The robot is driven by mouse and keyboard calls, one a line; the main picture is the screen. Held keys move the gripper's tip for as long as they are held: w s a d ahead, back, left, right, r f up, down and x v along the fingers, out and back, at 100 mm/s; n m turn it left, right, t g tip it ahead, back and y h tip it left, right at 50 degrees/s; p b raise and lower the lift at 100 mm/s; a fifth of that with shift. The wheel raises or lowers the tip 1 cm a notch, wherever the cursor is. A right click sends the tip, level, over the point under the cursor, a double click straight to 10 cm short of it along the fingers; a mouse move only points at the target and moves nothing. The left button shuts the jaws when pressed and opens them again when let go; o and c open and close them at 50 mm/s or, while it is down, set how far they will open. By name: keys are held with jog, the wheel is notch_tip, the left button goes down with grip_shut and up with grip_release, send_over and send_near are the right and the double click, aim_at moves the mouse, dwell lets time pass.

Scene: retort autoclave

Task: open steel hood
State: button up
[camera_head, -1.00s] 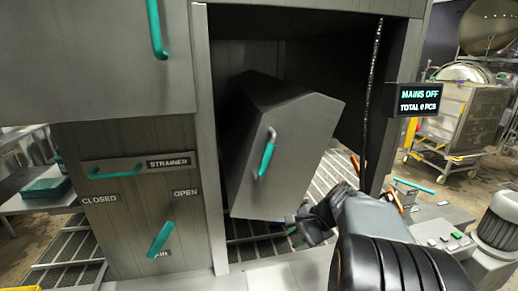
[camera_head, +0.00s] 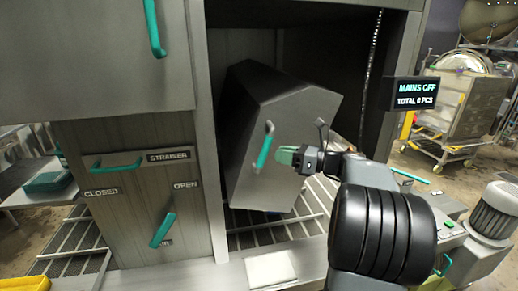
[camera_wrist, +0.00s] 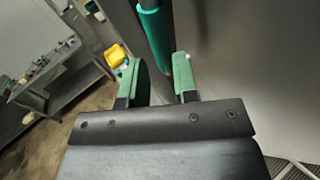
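The steel hood (camera_head: 300,120) is a grey, angular box tilted inside the dark opening of the machine. Its front face carries a teal handle (camera_head: 264,145) with grey ends, which also shows at the top of the wrist view (camera_wrist: 155,28). My gripper (camera_head: 284,156) is just right of the handle in the head view. In the wrist view its two green fingers (camera_wrist: 157,68) are apart, with the handle's end at the gap between them. I cannot tell whether either finger touches the handle. The fingers do not grip it.
A panel with a teal STRAINER handle (camera_head: 118,162) and a teal lever (camera_head: 162,230) is at left. The MAINS OFF display (camera_head: 415,94) hangs at right. A grey motor (camera_head: 497,213) stands at lower right. Slatted rails (camera_head: 285,232) lie under the hood.

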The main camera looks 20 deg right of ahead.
aim_at(259, 150)
jog(key=p+x, duration=0.1)
jog(key=x, duration=0.6)
jog(key=shift+w+a, duration=0.25)
jog(key=shift+a, duration=0.05)
grip_shut()
